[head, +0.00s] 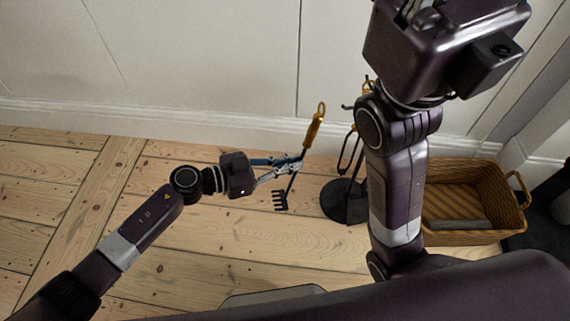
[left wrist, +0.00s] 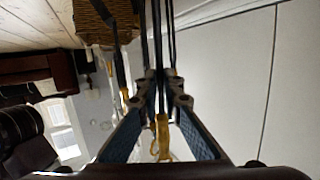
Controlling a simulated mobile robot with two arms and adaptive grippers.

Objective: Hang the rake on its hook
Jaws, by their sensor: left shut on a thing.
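The rake has a yellow handle (head: 314,130), a thin dark shaft and black tines (head: 280,201). My left gripper (head: 297,163) is shut on its shaft below the handle. The rake is tilted, handle up and tines down, above the floor. In the left wrist view, the yellow handle (left wrist: 163,138) shows between the blue-padded fingers (left wrist: 163,85). A dark stand with a round black base (head: 340,203) is just right of the rake, apart from it in the head view. A hook tip (head: 347,107) shows near its top; my right arm hides much of it. My right gripper (head: 412,12) is cut off at the top edge.
Another yellow-handled tool (head: 366,88) is at the stand, partly hidden. A wicker basket (head: 513,223) stands on the floor at the right, against the wall side. A white wall with a baseboard (head: 200,118) runs behind. The floorboards (head: 210,255) at left are clear.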

